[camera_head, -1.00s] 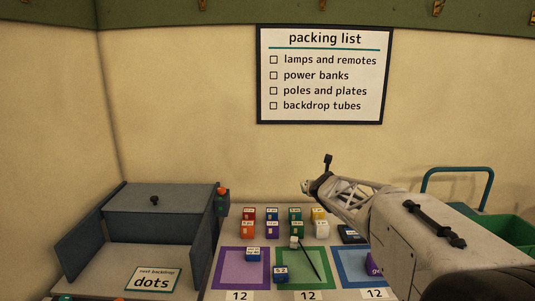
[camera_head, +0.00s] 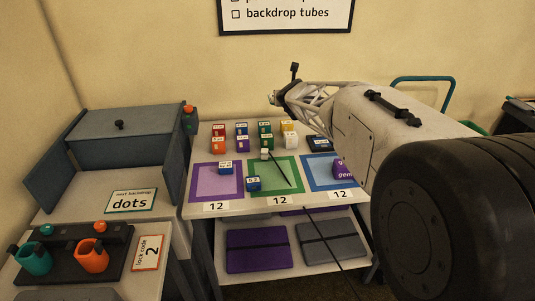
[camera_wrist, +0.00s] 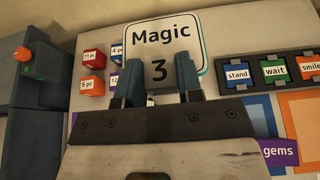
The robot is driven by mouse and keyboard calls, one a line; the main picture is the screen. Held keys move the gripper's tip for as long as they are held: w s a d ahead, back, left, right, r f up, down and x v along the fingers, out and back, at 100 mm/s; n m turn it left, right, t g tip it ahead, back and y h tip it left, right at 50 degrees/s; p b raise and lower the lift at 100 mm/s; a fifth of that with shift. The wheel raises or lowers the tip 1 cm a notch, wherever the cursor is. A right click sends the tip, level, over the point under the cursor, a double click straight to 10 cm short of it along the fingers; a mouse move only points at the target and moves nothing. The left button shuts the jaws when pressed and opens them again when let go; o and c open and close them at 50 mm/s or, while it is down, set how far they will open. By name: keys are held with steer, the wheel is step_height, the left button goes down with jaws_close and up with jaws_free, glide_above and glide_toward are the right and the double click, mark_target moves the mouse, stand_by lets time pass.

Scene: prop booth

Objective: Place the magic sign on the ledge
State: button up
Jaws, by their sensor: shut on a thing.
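The magic sign (camera_wrist: 160,40) is a white plate with rounded corners and dark "Magic" and "3" lettering, seen in the wrist view. My gripper (camera_wrist: 160,83) is shut on its lower part, one blue-grey finger on each side. The sign is upright in that view and hides part of what is behind it. In the head view, my arm reaches in from the right above the table; the sign and fingertips cannot be made out there. I cannot tell which surface is the ledge.
The table (camera_head: 300,207) has several coloured blocks, a thin dark wand (camera_head: 279,170) and purple, green and blue squares. Folders lie on a lower shelf.

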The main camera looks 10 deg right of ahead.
steer(key=shift+r, duration=2.5)
steer(key=shift+s+f, duration=0.1)
steer(key=shift+f, duration=0.05)
steer(key=shift+s+d+f, duration=0.1)
steer(key=shift+s+d, duration=0.05)
steer(key=shift+s, duration=0.3)
steer(key=s+a+n+g+y, duration=0.15)
steer(key=s+n+y, duration=0.35)
steer(key=s, duration=0.9)
steer(key=s+n+g+y, duration=0.3)
steer(key=s+n+y, duration=0.15)
steer(key=s, duration=0.85)
step_height(320, 180, down, 24)
steer(key=shift+s, duration=0.2)
steer(key=shift+m+t, duration=0.25)
